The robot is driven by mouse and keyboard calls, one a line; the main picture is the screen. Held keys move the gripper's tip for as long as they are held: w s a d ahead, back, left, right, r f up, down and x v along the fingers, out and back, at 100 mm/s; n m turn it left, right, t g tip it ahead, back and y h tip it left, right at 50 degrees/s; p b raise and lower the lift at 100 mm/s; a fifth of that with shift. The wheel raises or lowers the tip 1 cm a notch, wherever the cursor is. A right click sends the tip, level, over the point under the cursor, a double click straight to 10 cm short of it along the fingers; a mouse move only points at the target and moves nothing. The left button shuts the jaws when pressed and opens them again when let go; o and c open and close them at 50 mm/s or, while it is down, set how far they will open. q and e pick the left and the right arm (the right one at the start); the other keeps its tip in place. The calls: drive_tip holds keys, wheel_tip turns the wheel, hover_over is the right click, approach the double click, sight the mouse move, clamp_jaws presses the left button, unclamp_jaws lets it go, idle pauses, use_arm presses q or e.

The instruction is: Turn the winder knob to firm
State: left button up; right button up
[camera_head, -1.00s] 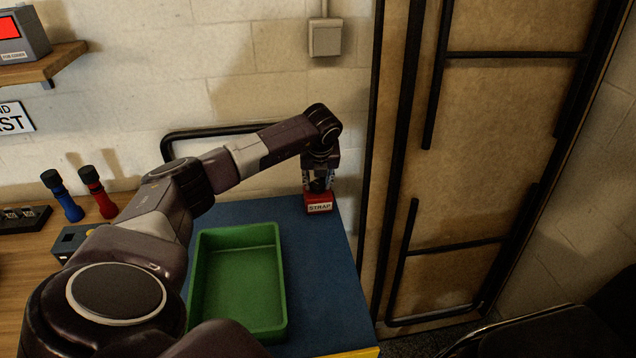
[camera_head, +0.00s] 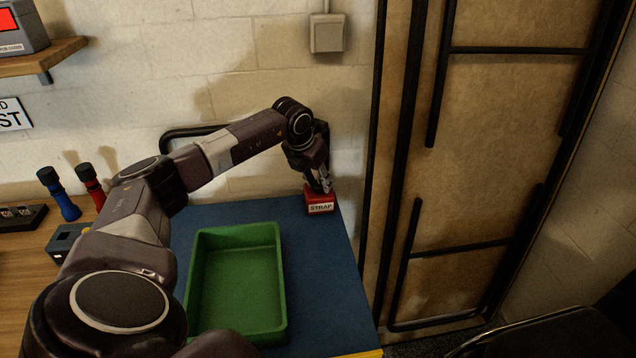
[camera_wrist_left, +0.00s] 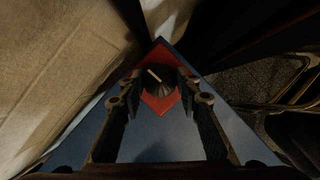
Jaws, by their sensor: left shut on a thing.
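A red box labelled STRAP (camera_head: 320,206) sits at the far right corner of the blue mat (camera_head: 335,265). In the left wrist view, the red box (camera_wrist_left: 162,108) has a dark round knob (camera_wrist_left: 158,78) with a pale pointer line on top. The pointer slants to the upper left in that view. My left gripper (camera_head: 322,188) comes down on the box from above, its hand tilted. In the left wrist view the fingers of my left gripper (camera_wrist_left: 159,82) are shut on the knob, one on each side. Setting words are not readable. My right gripper is not in view.
An empty green tray (camera_head: 283,300) lies on the mat, left of the box. A blue (camera_head: 60,195) and a red cylinder (camera_head: 90,186) stand at the left. A brown panel with black bars (camera_head: 470,150) rises to the right.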

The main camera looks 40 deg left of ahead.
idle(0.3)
use_arm(q)
drive_tip(key=o, duration=1.2)
drive_tip(key=shift+c, duration=0.2)
drive_tip(key=v, duration=1.2)
